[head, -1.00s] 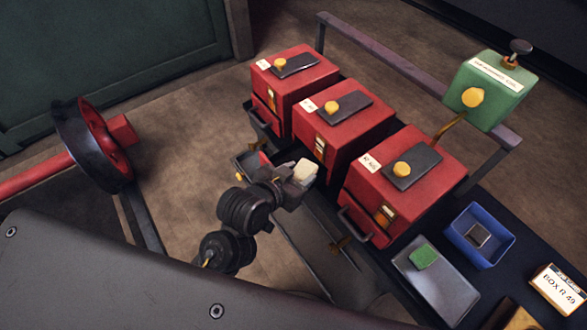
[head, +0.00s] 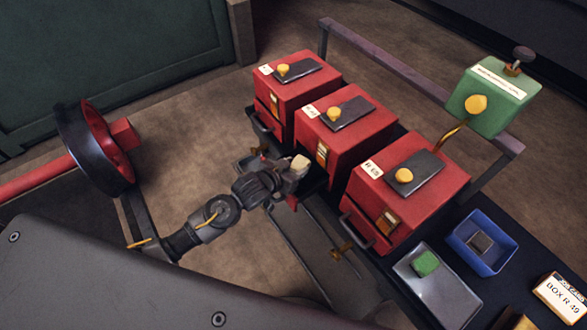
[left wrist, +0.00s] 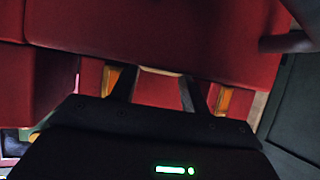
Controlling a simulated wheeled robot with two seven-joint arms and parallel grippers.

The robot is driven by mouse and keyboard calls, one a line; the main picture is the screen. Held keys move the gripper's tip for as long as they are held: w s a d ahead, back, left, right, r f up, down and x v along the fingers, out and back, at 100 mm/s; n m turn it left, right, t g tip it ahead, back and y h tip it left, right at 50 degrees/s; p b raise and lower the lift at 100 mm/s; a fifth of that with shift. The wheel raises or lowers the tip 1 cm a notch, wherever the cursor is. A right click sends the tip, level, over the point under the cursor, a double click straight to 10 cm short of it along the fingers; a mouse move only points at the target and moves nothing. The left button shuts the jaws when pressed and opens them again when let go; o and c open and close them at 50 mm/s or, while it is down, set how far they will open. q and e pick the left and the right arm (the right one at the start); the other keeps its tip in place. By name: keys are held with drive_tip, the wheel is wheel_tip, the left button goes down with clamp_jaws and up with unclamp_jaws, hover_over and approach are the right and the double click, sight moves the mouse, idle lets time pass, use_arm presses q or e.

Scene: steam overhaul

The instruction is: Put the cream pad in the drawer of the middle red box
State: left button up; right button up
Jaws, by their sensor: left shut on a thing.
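The middle red box (head: 350,140) stands between two other red boxes, with a dark plate and yellow knob on top. My left gripper (head: 294,173) is at its lower front, shut on the cream pad (head: 300,163). The pad shows as a pale block at the fingertips, close to the box front. In the left wrist view the two dark fingers (left wrist: 158,90) have a thin pale edge of the pad (left wrist: 160,71) between them, with red box faces around. A dark tray-like drawer (head: 248,164) shows partly behind my gripper; my arm hides much of it. My right gripper is not in view.
The left red box (head: 300,100) and right red box (head: 410,190) flank the middle one closely. A green pad (head: 426,263) lies on a grey tray (head: 440,298), beside a blue bin (head: 500,257). A red-and-black wheel (head: 95,150) stands at the left.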

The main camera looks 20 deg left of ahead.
use_arm(q)
drive_tip(key=shift+f, duration=0.65)
